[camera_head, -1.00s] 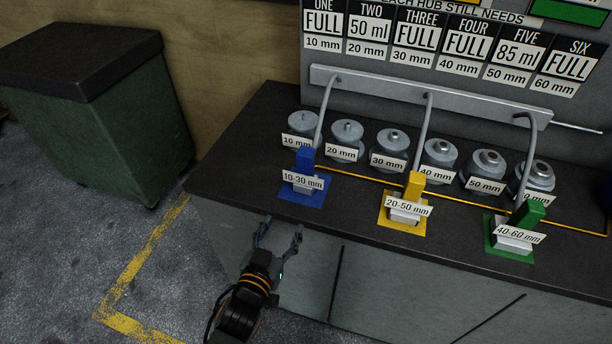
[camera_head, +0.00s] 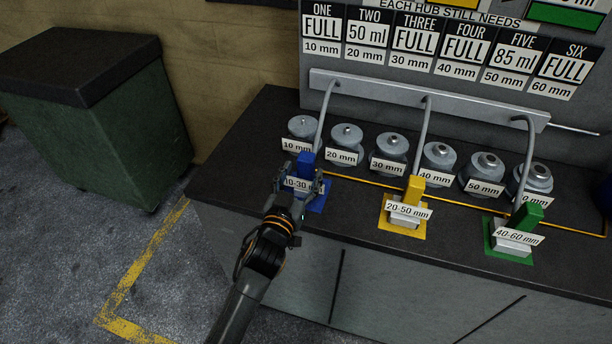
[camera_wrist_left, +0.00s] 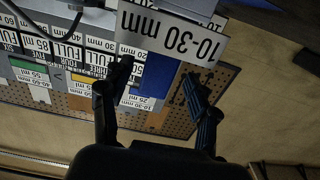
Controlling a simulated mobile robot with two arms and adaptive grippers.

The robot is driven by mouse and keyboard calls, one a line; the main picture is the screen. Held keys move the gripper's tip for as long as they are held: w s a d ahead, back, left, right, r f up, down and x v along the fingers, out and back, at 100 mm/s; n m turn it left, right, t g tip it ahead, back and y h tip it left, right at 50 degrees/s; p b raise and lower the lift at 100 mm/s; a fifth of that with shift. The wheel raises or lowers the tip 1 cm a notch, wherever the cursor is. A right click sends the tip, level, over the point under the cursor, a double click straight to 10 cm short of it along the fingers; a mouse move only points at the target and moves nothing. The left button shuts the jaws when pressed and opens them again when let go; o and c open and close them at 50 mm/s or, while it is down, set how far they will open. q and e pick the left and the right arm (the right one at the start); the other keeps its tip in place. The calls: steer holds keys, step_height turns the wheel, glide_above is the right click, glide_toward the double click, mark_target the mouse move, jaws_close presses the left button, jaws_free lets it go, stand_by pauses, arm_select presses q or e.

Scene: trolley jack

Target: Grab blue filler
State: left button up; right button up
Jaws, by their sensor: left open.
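The blue filler (camera_head: 306,163) stands upright on its blue square at the left of the dark bench top, with a "10-30 mm" label on its front and a grey hose behind it. My left gripper (camera_head: 301,186) is at the filler's front, its open fingers on either side of the label and partly covering it. In the left wrist view, the label (camera_wrist_left: 172,32) is close ahead of the spread fingers of my left gripper (camera_wrist_left: 158,88). I cannot tell whether the fingers touch the filler. My right gripper is not in view.
A yellow filler (camera_head: 413,190) and a green filler (camera_head: 525,217) stand to the right on the bench (camera_head: 235,165). Several grey hubs with size labels, such as the 20 mm hub (camera_head: 346,135), line up behind. A green bin (camera_head: 130,125) stands at the left.

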mark_target(304, 170)
arm_select(q)
steer(key=x, duration=0.3)
steer(key=shift+d, duration=0.15)
steer(key=shift+r, duration=0.1)
steer(key=shift+c, duration=0.3)
jaws_close()
steer(key=shift+r, duration=0.15)
